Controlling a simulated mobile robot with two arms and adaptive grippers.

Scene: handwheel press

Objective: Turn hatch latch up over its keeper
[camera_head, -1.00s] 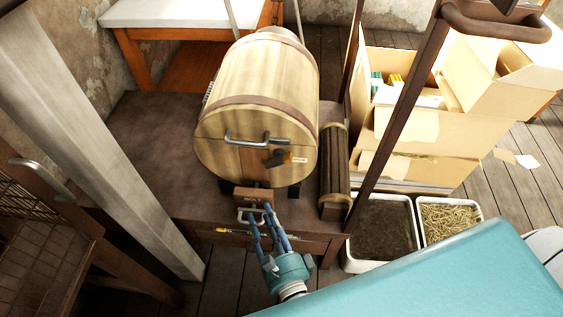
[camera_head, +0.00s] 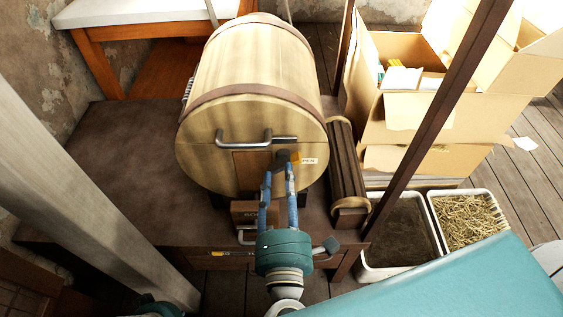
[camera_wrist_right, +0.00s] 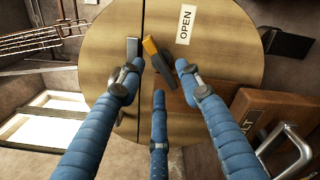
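The hatch latch (camera_head: 284,157) is a short dark lever with a yellow-orange end, on the front of a wooden barrel (camera_head: 250,75). In the right wrist view the latch (camera_wrist_right: 162,64) lies tilted beside a white OPEN label (camera_wrist_right: 185,24). My right gripper (camera_head: 279,168) is in front of the latch, its blue fingers spread. In the wrist view its fingertips (camera_wrist_right: 158,80) stand around the latch's dark end with gaps visible; I cannot tell if any touches. I cannot single out the keeper. A dark teal part at the bottom left of the head view may be my left gripper (camera_head: 155,306), mostly cut off.
A grey bar handle (camera_head: 256,139) sits on the barrel front just above the latch. A brown block (camera_head: 245,212) with a metal handle is below. A slanted dark post (camera_head: 440,118) and a ribbed roller (camera_head: 345,165) stand to the right, with cardboard boxes (camera_head: 420,115) behind.

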